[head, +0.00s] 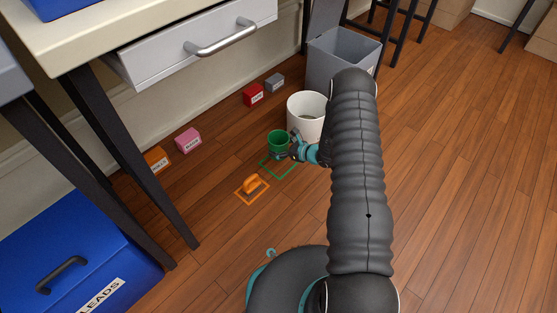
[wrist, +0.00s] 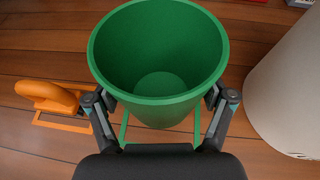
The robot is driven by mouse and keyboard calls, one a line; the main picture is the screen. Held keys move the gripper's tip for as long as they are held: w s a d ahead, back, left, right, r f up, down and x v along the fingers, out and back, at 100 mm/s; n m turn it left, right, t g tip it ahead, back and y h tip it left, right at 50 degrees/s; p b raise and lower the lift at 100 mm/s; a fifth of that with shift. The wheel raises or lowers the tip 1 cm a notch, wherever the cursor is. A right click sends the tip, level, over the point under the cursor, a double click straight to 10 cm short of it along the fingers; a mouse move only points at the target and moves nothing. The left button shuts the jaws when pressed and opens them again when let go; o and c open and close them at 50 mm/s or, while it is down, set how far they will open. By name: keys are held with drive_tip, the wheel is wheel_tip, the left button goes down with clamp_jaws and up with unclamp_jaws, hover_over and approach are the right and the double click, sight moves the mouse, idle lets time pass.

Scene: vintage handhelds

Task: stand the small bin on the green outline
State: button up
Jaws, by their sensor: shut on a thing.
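The small bin is a green open-topped bucket (head: 277,141), upright and empty. In the wrist view the green bin (wrist: 158,70) sits between the two fingers of my gripper (wrist: 160,106), which is shut on its sides. In the head view my gripper (head: 296,146) reaches the bin from the right. The green outline (head: 279,168) is on the wooden floor beneath and just in front of the bin. Part of the outline (wrist: 122,130) also shows below the bin in the wrist view. I cannot tell whether the bin touches the floor.
An orange object (head: 251,184) stands on an orange outline left of the green one. A white round bin (head: 303,116) stands close behind on the right, with a grey bin (head: 342,60) farther back. Small boxes, red (head: 253,95) and pink (head: 188,140), line the wall.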

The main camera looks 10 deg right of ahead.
drive_tip(key=shift+f+b, duration=0.45)
drive_tip(key=shift+f, duration=2.6)
drive_tip(key=shift+f, duration=0.15)
drive_tip(key=o, duration=1.5)
